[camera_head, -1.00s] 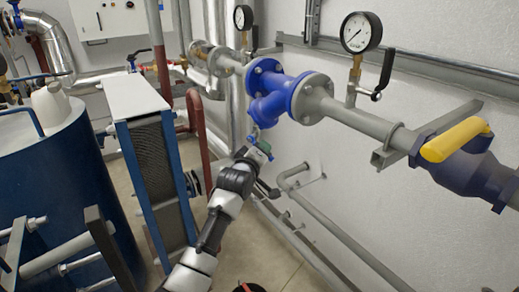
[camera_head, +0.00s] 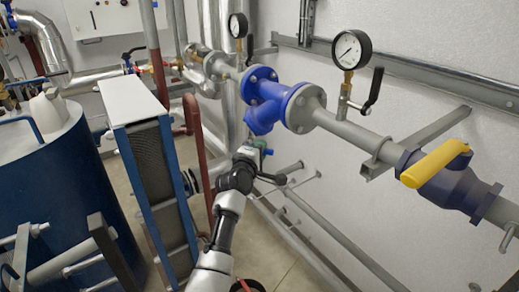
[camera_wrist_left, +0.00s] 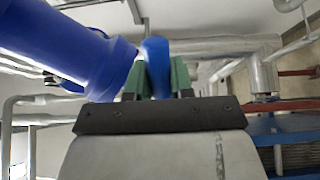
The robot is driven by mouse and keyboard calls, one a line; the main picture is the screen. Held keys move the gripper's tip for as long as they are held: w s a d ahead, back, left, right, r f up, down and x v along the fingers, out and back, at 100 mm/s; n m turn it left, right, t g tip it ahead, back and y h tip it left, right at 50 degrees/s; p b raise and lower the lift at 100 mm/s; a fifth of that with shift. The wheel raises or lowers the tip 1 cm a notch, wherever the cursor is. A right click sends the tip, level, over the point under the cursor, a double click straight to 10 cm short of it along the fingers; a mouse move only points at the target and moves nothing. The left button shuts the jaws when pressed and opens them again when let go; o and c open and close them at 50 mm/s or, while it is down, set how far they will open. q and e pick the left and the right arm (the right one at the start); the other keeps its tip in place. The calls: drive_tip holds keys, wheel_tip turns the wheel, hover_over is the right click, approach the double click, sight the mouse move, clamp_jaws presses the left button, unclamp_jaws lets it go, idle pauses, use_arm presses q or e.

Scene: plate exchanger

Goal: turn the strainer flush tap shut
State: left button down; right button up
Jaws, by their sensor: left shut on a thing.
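The blue strainer (camera_head: 262,112) sits in the grey pipe along the wall, its branch slanting down and left. The flush tap is small in the head view; its body is mostly hidden behind my left gripper (camera_head: 261,147), just under the strainer branch. A bit of blue, apparently the tap's handle (camera_head: 268,152), shows at the fingertips. In the left wrist view the blue handle (camera_wrist_left: 155,60) stands between the two green fingers of my left gripper (camera_wrist_left: 156,80), which is shut on it, beside the large blue strainer (camera_wrist_left: 85,55). My right gripper is not in view.
A yellow-handled valve (camera_head: 435,164) and a pressure gauge (camera_head: 351,50) are on the pipe to the right. The plate exchanger (camera_head: 150,160) and a blue tank (camera_head: 60,190) stand left of my arm. Low grey pipes (camera_head: 325,235) run along the wall.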

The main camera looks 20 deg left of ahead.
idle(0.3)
use_arm(q)
drive_tip(key=c, duration=1)
unclamp_jaws()
drive_tip(key=shift+r, duration=0.15)
drive_tip(key=shift+a+r, duration=0.1)
